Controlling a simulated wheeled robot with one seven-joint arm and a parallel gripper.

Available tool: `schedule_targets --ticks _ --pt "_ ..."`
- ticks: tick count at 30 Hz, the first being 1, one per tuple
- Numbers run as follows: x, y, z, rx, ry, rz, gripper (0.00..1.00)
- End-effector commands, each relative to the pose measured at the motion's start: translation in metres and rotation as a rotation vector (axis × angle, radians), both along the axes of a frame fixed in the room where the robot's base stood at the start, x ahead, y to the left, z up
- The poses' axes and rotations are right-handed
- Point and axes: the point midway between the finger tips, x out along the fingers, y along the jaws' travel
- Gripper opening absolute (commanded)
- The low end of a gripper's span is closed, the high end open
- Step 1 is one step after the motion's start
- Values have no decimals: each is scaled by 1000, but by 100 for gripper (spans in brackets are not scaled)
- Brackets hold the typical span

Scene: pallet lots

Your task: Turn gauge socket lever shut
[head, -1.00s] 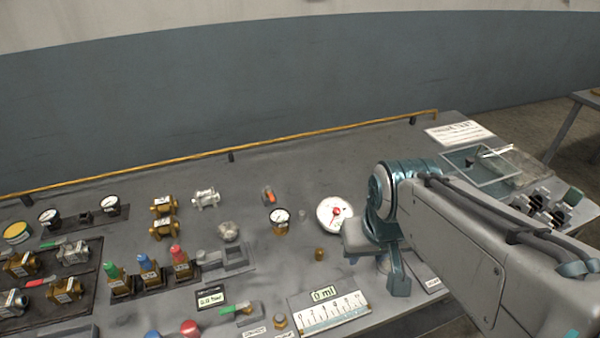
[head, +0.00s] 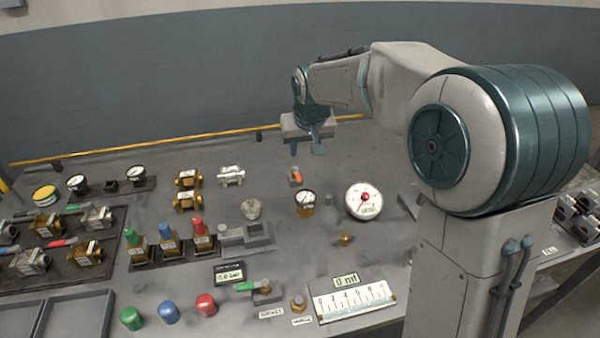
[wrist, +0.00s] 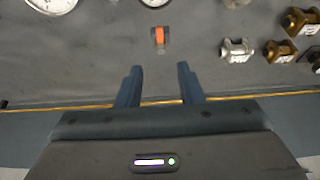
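A small orange-handled lever (head: 295,177) on a grey base stands on the bench behind a brass-based dial gauge (head: 304,200). In the wrist view the orange lever (wrist: 159,37) lies beyond the fingertips, roughly midway between them. A green-handled lever (head: 252,286) sits nearer the front edge, beside a label too small to read. I cannot tell for certain which lever is the gauge socket's. My gripper (head: 303,150) hangs above the back of the bench, near the orange lever and apart from it. In the wrist view my gripper (wrist: 159,72) is open and empty.
A large white dial (head: 363,202) stands to the right of the gauge. Brass and silver fittings (head: 188,190) and red, blue and green capped valves (head: 167,245) stand to the left. A yellow rail (head: 200,143) runs along the back edge. A ruler-like scale (head: 352,300) lies in front.

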Motion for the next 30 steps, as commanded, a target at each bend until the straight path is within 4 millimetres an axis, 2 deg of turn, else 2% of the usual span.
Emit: schedule_targets --ticks 16,22,30 --pt "37 11 -98 -2 6 0 34" --pt "45 13 -116 0 3 0 34" --pt "47 14 -120 -1 2 1 34"
